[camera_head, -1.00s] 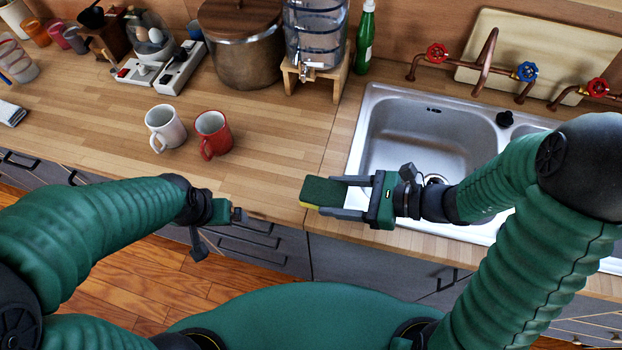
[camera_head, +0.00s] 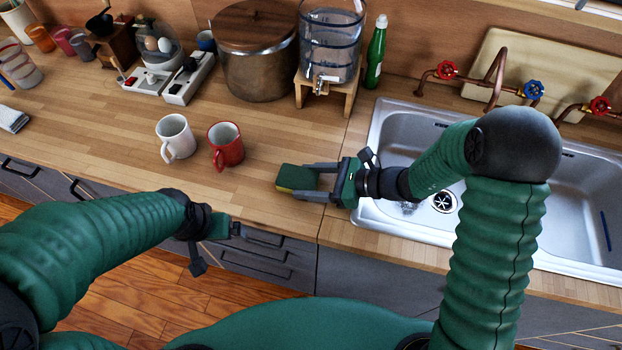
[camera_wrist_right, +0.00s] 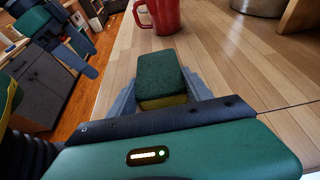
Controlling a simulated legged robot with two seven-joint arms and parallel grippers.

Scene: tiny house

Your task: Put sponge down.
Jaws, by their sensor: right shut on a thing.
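The sponge (camera_head: 296,178) has a dark green top and a yellow underside. My right gripper (camera_head: 300,181) is shut on it, one finger along each side. The sponge is over the wooden counter (camera_head: 90,120), to the right of the red mug; I cannot tell whether it touches the wood. In the right wrist view the sponge (camera_wrist_right: 160,75) sits between the fingers with its green side up, and the red mug (camera_wrist_right: 160,14) is beyond it. My left gripper (camera_head: 236,230) is near the counter's front edge; its jaw opening is not clear.
A white mug (camera_head: 174,138) and a red mug (camera_head: 225,147) stand on the counter. The steel sink (camera_head: 400,130) is to the right. A large pot (camera_head: 257,65), a water dispenser (camera_head: 328,50) and a green bottle (camera_head: 376,52) stand behind.

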